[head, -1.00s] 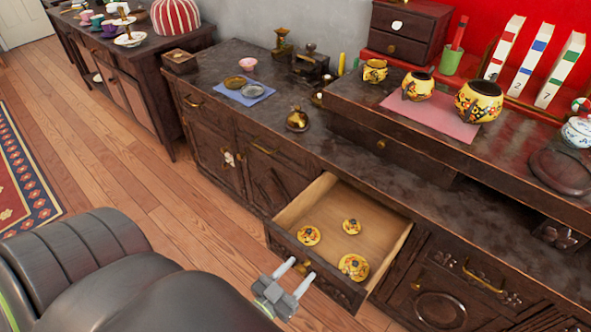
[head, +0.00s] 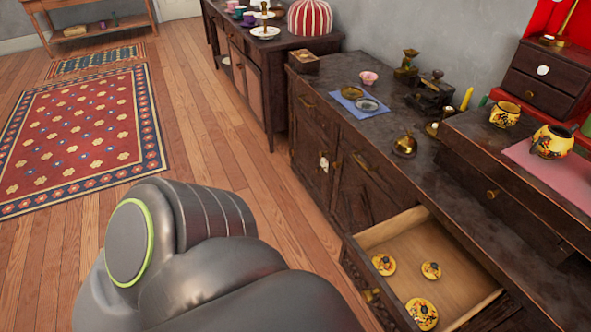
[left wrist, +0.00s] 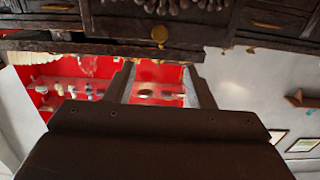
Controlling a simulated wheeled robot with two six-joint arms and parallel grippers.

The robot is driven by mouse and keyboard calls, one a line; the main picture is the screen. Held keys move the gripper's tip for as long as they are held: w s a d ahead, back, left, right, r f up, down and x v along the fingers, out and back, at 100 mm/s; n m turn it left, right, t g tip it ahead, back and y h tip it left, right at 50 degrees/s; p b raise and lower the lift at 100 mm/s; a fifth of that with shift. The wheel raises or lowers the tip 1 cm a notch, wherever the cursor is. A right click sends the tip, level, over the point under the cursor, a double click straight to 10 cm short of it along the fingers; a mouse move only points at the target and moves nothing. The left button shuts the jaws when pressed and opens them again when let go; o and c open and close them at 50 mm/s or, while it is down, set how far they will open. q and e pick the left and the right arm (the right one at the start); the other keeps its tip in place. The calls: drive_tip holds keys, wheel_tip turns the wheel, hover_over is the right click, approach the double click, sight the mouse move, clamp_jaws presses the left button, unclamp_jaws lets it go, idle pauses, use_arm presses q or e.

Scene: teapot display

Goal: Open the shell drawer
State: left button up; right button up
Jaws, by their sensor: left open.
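A small dark chest stands at the back right in the head view; its upper drawer (head: 541,72) has a white, shell-like knob and looks shut. A white ornament (head: 323,163) also hangs on the front of the long cabinet; I cannot tell its shape. In the left wrist view, my left gripper (left wrist: 160,76) is open, with nothing between its fingers. Beyond it, at the top, is a dark drawer front with a round brass knob (left wrist: 160,34). In the head view the left gripper is not visible. My right gripper is not in view.
A large drawer (head: 470,285) stands open from the long cabinet (head: 395,140), with three yellow lids (head: 422,313) inside. The wooden floor (head: 215,140) at left is clear beside a red rug (head: 80,140).

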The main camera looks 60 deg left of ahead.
use_arm(q)
drive_tip(key=shift+s, duration=1.3)
